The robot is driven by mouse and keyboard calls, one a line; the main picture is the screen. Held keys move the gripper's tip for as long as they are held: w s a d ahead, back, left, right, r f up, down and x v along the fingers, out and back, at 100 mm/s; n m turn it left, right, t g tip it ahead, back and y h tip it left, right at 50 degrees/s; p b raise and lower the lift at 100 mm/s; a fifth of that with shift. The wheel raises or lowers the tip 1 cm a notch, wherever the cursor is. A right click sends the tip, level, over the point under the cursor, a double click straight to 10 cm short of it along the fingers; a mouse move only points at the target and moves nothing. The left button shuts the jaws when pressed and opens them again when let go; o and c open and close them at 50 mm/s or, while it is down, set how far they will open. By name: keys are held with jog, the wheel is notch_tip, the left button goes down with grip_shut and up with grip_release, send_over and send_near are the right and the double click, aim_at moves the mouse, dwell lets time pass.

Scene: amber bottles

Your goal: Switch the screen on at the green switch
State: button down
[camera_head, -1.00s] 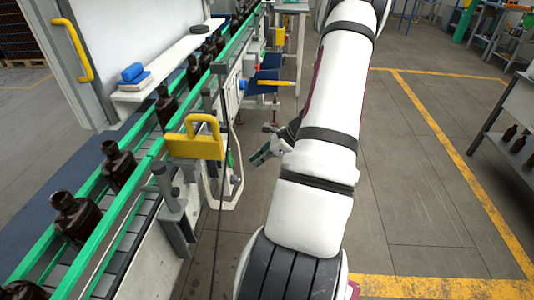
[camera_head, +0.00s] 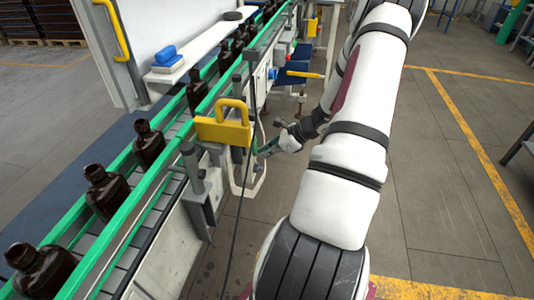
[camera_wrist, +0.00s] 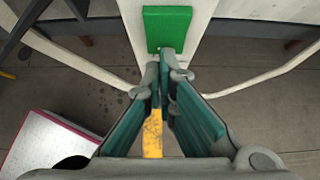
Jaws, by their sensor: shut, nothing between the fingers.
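The green switch (camera_wrist: 167,28) is a flat green rectangle on a pale upright panel, at the top middle of the wrist view. My gripper (camera_wrist: 165,62) has its fingertips together just below the green rectangle in that view, with nothing held. I cannot tell whether the tips touch it. In the head view my gripper (camera_head: 266,148) is beside the conveyor's near side, close to the yellow handle block. The switch is not clear to make out there. I cannot make out a lit screen in either view.
A conveyor with green rails (camera_head: 128,212) carries several amber bottles (camera_head: 150,143). A yellow handle block (camera_head: 224,130) sticks out at its side. A white shelf (camera_head: 200,55) holds blue items. The floor (camera_head: 440,150) on the right is open, with yellow lines.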

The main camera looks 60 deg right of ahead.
jog(key=shift+w+f, duration=0.1)
jog(key=shift+r, duration=0.2)
jog(key=shift+r+p, duration=0.6)
jog(key=shift+r, duration=0.05)
jog(key=shift+a, duration=0.1)
